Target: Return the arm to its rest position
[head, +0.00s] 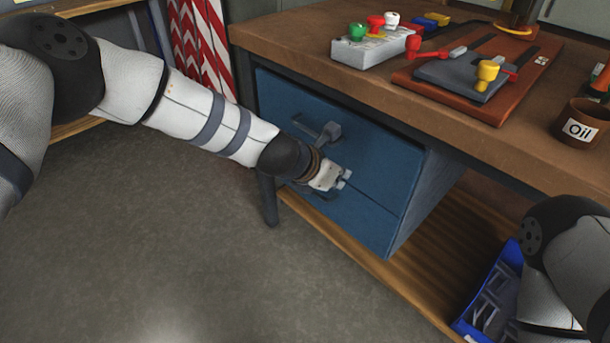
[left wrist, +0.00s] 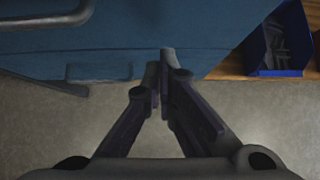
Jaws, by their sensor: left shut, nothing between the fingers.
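My left arm (head: 200,108) reaches in from the left in the head view. Its gripper (head: 342,182) is in front of the blue drawer cabinet (head: 385,165), near the drawer handles. In the left wrist view the gripper's fingers (left wrist: 163,75) come together with nothing between them. The blue cabinet front (left wrist: 190,25) fills the top of that view, with a handle (left wrist: 45,15) at the upper left, apart from the fingers. My right arm (head: 575,260) shows at the lower right of the head view, and its gripper is not visible.
A blue bin (head: 468,325) sits on the low shelf. Open grey floor (head: 170,240) lies at the left.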

